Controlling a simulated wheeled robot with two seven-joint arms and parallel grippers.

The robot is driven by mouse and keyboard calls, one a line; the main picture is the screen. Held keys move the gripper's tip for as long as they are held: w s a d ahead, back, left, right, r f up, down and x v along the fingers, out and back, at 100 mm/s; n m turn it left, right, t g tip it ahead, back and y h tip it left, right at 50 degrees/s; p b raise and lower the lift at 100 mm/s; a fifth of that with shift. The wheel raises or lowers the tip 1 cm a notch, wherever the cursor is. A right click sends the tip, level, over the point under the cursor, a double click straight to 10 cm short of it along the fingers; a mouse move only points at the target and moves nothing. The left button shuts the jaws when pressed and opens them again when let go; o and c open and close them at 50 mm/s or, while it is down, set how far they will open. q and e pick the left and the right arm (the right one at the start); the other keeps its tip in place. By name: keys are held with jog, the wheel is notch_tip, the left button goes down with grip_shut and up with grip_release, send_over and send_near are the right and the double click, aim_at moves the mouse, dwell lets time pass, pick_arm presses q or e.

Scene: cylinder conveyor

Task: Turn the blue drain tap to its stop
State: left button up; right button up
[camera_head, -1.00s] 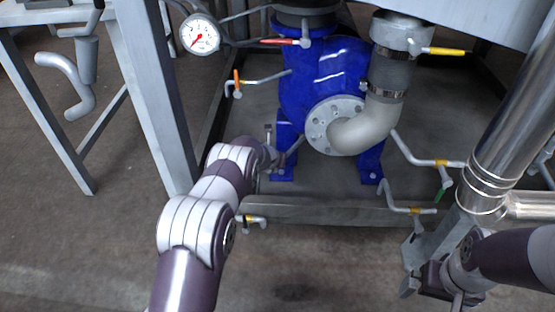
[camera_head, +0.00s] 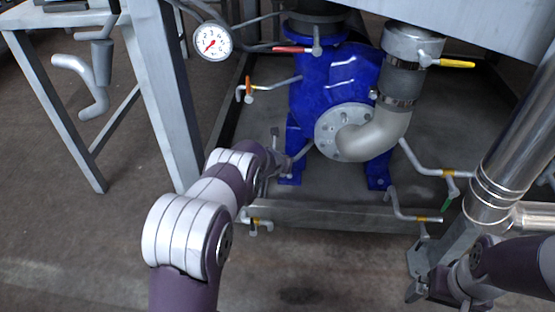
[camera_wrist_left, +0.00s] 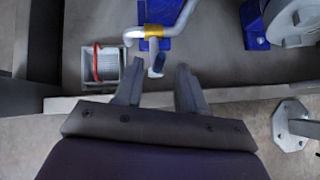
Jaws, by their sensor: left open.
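In the left wrist view the drain tap's blue handle (camera_wrist_left: 155,69) hangs below a pale pipe with a yellow band. My left gripper (camera_wrist_left: 159,70) is open, one finger on each side of the handle in the picture. Contact cannot be told. In the head view my left gripper (camera_head: 282,150) is low beside the pump's left foot, partly hidden by my arm. A yellow-banded tap (camera_head: 253,221) shows below that arm; I cannot tell whether it is the same one. My right gripper (camera_head: 440,288) is at the lower right, its jaws unclear.
The blue pump (camera_head: 330,85) stands behind, with a grey elbow pipe (camera_head: 385,140). Other valves have red (camera_head: 290,49), yellow (camera_head: 457,64) and orange (camera_head: 249,88) handles. A skid beam (camera_head: 330,213) runs in front.

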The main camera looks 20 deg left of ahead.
pick_arm(q)
jog(key=p+v, duration=0.2)
jog(key=v, duration=0.4)
jog(key=shift+s+r, duration=0.25)
jog(key=shift+r, duration=0.05)
